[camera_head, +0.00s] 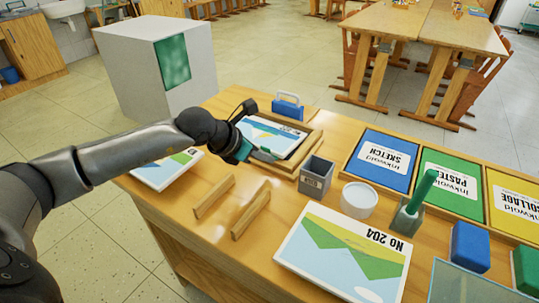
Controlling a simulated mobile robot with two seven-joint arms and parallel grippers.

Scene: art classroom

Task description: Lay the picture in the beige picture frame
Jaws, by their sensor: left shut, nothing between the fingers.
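The beige picture frame (308,144) lies on the wooden table near its far left part. A picture (276,137) with blue and white areas lies at the frame, within its raised edges as far as I can see. My arm hides its left side, so I cannot tell whether it is fully flat. My left gripper (262,156) is at the near left edge of the picture, shut and empty, its fingertips small and partly hidden. I cannot tell whether it touches the picture. My right gripper is not in view.
Two wooden strips (250,210) stand before the frame. A grey container (316,177), white tub (358,200) and green-handled tool (422,191) stand right. Other pictures lie in front (345,256) and left (165,171). A blue-handled object (288,107) stands behind. Trays (382,160) line the right.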

